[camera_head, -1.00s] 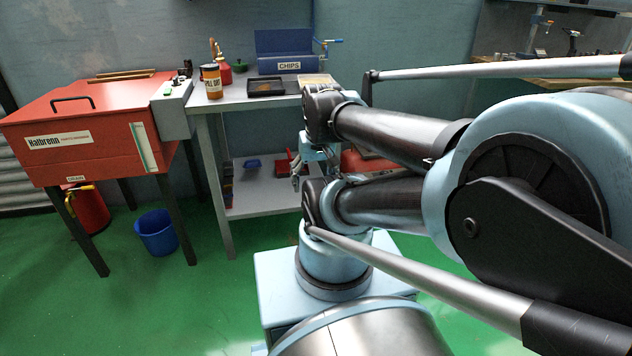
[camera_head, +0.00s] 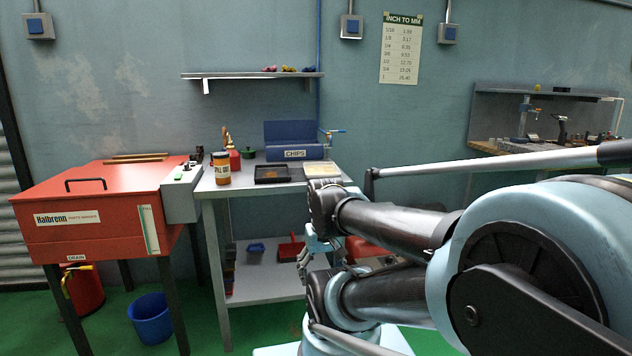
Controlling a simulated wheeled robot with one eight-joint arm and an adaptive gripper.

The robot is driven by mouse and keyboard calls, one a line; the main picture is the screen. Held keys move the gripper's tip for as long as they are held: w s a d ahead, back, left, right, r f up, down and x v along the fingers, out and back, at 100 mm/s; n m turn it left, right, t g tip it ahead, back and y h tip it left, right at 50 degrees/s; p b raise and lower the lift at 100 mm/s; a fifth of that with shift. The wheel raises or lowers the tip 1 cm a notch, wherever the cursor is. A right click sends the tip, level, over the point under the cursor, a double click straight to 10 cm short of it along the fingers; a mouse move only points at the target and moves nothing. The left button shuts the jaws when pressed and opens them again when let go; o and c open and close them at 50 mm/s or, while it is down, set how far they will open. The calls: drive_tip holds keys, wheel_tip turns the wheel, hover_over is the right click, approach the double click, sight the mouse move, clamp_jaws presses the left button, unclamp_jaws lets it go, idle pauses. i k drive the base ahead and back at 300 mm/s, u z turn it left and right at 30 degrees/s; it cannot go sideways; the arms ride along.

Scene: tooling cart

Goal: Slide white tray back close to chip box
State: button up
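The blue chip box (camera_head: 283,134), labelled CHIPS, stands at the back of the grey cart's top (camera_head: 240,182). A flat pale tray (camera_head: 322,169), whitish to beige, lies at the right of the cart top, in front of the box's right side. Its right part is close to my arm in the picture. My gripper (camera_head: 303,262) hangs below the cart-top level, in front of the lower shelf. It is small and partly hidden by my arm, so its finger opening is unclear.
A black tray (camera_head: 272,174) lies left of the pale tray. An orange-labelled jar (camera_head: 221,169), a red oil can (camera_head: 234,159) and a green pot (camera_head: 248,153) stand further left. The red Halbrenn machine (camera_head: 95,205) adjoins the cart. A blue bucket (camera_head: 151,319) is on the floor.

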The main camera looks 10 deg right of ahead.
sight(318, 169)
drive_tip(key=k, duration=1.3)
drive_tip(key=z, duration=0.5)
drive_tip(key=i, duration=1.45)
drive_tip(key=u, duration=0.45)
